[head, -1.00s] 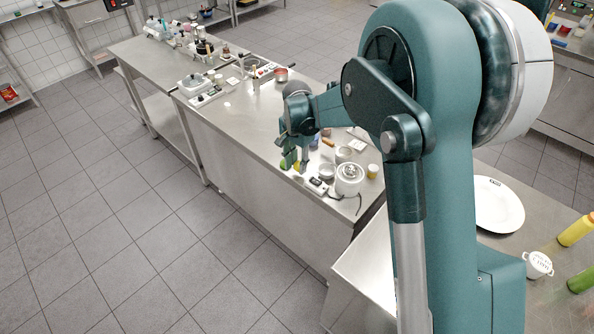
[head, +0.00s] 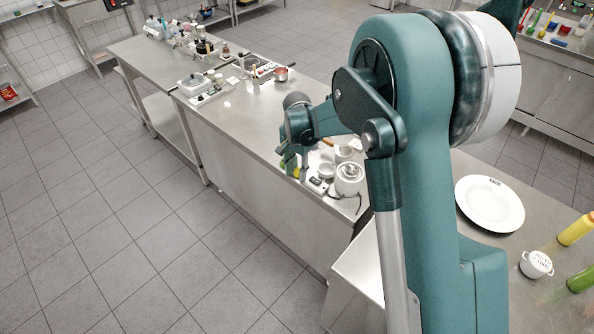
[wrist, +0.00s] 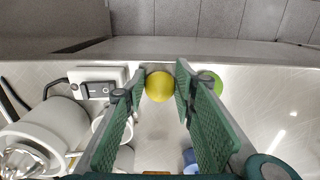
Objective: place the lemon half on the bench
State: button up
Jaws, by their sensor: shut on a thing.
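The lemon half (wrist: 160,86) shows as a round yellow shape between the tips of my gripper (wrist: 158,90) in the wrist view. The green fingers are shut on its two sides. In the head view my gripper (head: 290,167) is low over the near edge of the steel bench (head: 245,115), and the lemon half there is too small to make out clearly. The bench surface (wrist: 255,110) lies under the fingers in the wrist view. I cannot tell whether the lemon half touches it.
A green lime (wrist: 214,83) is just right of the right finger. A white scale (wrist: 98,84) and a white appliance (wrist: 45,135) stand to the left. A blue item (wrist: 190,158) is below, partly hidden. The bench's edge is close ahead; bare steel lies to the right.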

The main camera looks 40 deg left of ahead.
aim_at(297, 171)
jog(key=o, duration=0.9)
jog(key=shift+r, duration=0.15)
notch_tip(297, 171, up, 12)
jog(key=shift+f, duration=0.1)
dwell(0.7)
dwell(0.4)
